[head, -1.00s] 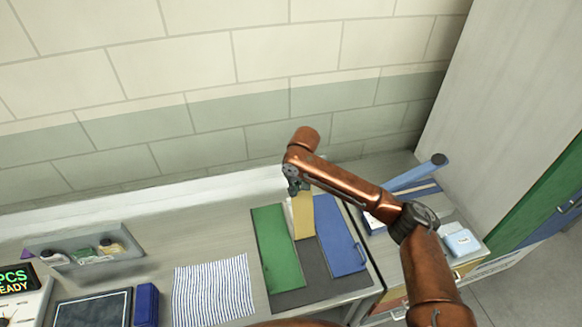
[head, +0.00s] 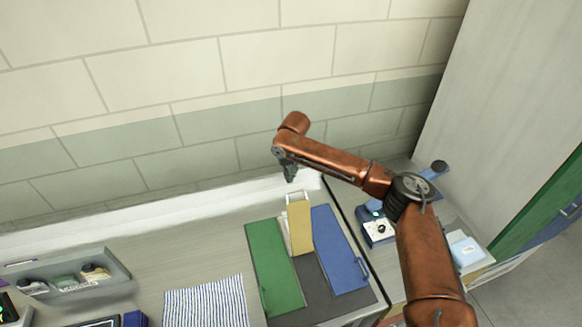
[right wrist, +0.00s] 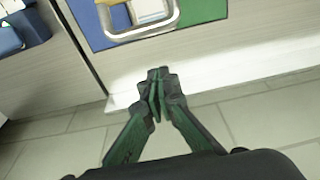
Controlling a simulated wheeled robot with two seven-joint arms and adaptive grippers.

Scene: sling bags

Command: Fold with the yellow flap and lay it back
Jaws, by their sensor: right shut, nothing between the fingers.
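The yellow flap (head: 300,228) lies between a green flap (head: 273,265) and a blue flap (head: 338,248) of the folding board (head: 320,276), whose dark grey base shows below it. A pale handle loop (head: 297,197) sticks out at its far end. In the right wrist view the loop (right wrist: 142,32) shows at the top, with a bit of yellow flap (right wrist: 115,3). My right gripper (head: 290,178) is shut and empty, just beyond the loop and apart from it. Its fingers (right wrist: 157,75) meet below the loop in the wrist view. My left gripper is not in view.
A striped cloth (head: 205,303) lies left of the board. A grey tray (head: 75,283) with several bottles stands further left. A blue device (head: 377,228) is to the right. The wall (head: 230,155) rises behind the table's back edge.

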